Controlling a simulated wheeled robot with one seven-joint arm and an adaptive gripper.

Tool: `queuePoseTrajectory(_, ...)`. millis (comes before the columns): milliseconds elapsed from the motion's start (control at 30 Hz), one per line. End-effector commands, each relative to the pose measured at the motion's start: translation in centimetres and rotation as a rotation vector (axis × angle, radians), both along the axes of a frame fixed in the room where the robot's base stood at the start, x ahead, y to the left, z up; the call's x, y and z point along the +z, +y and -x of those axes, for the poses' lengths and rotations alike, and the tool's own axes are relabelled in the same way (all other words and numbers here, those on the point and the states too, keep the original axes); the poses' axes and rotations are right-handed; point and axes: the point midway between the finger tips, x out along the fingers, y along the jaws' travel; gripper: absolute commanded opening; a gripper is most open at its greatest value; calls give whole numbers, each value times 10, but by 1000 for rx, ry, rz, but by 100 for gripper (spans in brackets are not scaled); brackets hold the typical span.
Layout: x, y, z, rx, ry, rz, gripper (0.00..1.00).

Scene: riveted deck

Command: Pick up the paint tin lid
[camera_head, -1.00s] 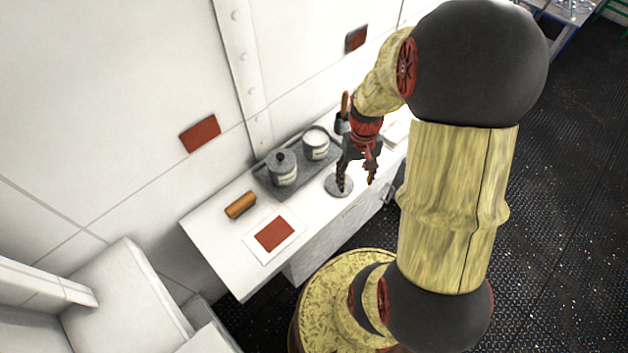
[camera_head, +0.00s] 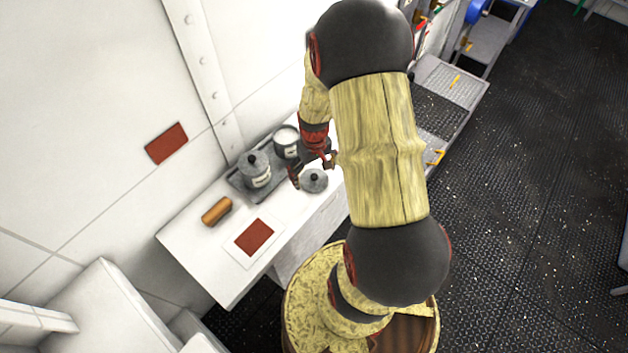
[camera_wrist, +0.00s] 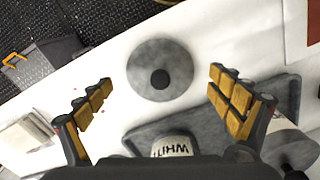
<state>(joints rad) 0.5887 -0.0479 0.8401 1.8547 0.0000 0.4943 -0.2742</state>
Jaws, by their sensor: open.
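The paint tin lid (camera_head: 314,181) is a round grey disc with a dark knob, lying on the white bench top near its front edge. In the wrist view the lid (camera_wrist: 160,70) lies flat, with its knob up, between and beyond my two fingertips. My gripper (camera_head: 312,170) is open and empty, above the bench between the lid and the tray. In the wrist view my gripper (camera_wrist: 160,88) has its yellow-padded fingers spread wide on either side of the lid, apart from it.
A grey tray (camera_head: 240,187) behind the lid holds a lidded grey tin (camera_head: 254,172) and an open tin with white contents (camera_head: 287,143). An orange-brown roll (camera_head: 216,211) and a white sheet with a red patch (camera_head: 253,237) lie to the left. The wall rises behind.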

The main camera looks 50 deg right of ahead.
Motion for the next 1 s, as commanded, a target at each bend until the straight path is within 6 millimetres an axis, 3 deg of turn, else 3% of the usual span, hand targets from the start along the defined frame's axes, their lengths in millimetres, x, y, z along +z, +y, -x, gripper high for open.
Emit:
queuePoseTrajectory(100,-12,0,0,0,2,-2,92)
queuePoseTrajectory(333,-12,0,0,0,0,0,91)
queuePoseTrajectory(1000,-12,1,1,0,1,0,53)
